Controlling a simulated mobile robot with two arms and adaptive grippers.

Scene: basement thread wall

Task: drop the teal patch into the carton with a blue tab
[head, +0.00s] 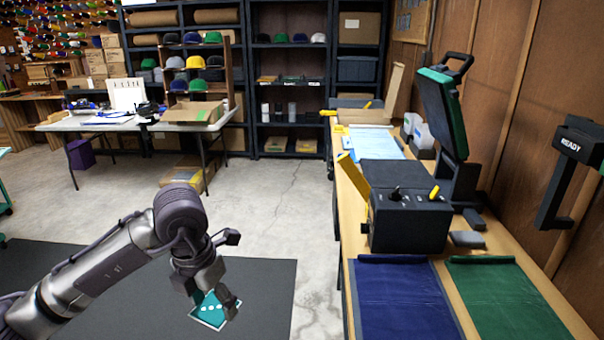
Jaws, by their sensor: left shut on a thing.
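My left gripper (212,297) reaches in from the left and points down over the dark floor mat. It is shut on the teal patch (211,312), a flat square with a pale border and white dots. The gripper's fingers cover part of the patch. I cannot make out a carton with a blue tab; an open cardboard carton (195,113) on the white table at the back shows no clear blue tab. My right gripper is not in view.
A wooden bench (497,262) runs along the right, bearing a black and green press (408,203), a blue mat (402,300) and a green mat (505,298). A white table (75,124) stands back left.

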